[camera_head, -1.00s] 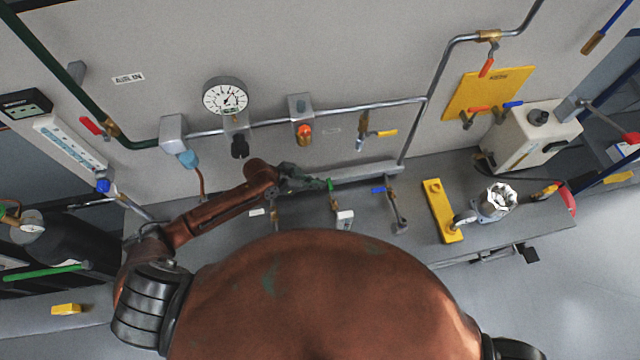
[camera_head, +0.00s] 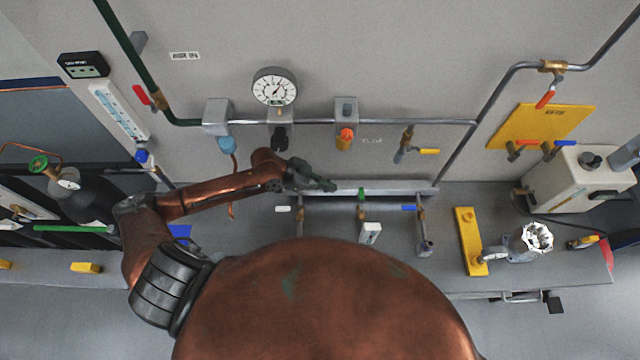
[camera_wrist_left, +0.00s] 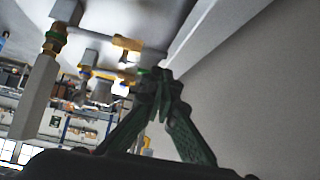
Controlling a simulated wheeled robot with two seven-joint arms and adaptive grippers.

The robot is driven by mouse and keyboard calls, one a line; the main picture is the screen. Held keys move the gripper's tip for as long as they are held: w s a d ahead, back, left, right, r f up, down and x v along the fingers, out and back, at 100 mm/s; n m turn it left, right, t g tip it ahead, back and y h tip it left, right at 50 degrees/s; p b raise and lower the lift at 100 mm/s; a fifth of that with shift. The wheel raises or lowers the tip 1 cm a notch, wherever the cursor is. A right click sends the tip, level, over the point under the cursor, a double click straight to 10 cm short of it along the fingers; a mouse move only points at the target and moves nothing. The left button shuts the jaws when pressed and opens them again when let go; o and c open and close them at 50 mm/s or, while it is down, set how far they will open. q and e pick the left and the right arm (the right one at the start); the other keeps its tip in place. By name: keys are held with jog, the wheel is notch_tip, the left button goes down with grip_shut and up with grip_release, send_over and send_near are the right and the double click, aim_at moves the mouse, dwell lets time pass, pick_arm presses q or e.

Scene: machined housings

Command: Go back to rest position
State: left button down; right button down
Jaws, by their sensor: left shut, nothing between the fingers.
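My left gripper (camera_head: 328,186) is out in front of the wall, at the left end of a grey horizontal rail (camera_head: 385,187). It is shut and holds nothing. In the left wrist view its two dark green fingers (camera_wrist_left: 158,85) meet at the tips. My left arm comes in from the left and is bent at the elbow. My right gripper does not show in either view.
Short valves with white, green (camera_head: 361,194) and blue (camera_head: 408,208) handles stand below the rail. A gauge (camera_head: 274,86) hangs on the pipe above. A yellow block (camera_head: 470,241) and a machined metal housing (camera_head: 530,240) are on the bench at right. Dark cylinders stand at left.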

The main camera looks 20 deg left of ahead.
pick_arm(q)
jog(key=v, duration=0.4)
jog(key=shift+w+a+r+b, duration=0.1)
jog(key=shift+a+r+b, duration=0.15)
jog(key=shift+b, duration=0.15)
jog(key=shift+d, duration=0.15)
